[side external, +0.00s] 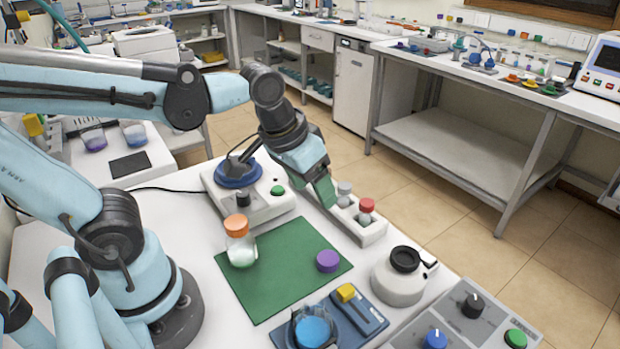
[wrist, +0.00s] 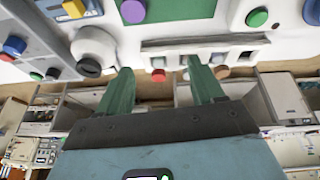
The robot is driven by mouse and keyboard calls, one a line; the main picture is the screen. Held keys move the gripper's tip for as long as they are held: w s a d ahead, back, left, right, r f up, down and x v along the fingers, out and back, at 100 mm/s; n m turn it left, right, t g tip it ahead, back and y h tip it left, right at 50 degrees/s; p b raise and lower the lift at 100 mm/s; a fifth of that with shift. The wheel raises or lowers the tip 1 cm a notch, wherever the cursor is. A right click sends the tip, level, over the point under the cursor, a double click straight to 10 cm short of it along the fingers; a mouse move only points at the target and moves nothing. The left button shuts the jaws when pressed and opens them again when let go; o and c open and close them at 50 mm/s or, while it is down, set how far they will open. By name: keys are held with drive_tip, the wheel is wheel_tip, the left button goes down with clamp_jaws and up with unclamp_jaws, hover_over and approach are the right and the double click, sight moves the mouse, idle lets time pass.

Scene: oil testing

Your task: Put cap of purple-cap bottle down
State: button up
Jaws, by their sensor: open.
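The purple cap (side external: 328,261) lies on the right part of the green mat (side external: 270,292), apart from my gripper. It also shows at the top of the wrist view (wrist: 132,11). My gripper (side external: 331,196) is beside the white bottle rack (side external: 372,229), beyond the mat. In the wrist view, its two green fingers (wrist: 156,72) are spread with nothing held between them. I cannot tell which bottle the purple cap belongs to.
An orange-capped bottle (side external: 239,241) stands on the mat's left side. A white device with a black top (side external: 400,275) and a blue device (side external: 356,322) stand near the mat. A hotplate-like unit (side external: 250,205) is behind it. The mat's middle is clear.

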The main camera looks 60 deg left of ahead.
drive_tip(key=a+t, duration=0.2)
drive_tip(key=shift+s+a+m+t, duration=0.2)
drive_tip(key=shift+a+m+t, duration=0.1)
drive_tip(key=shift+m+t, duration=0.1)
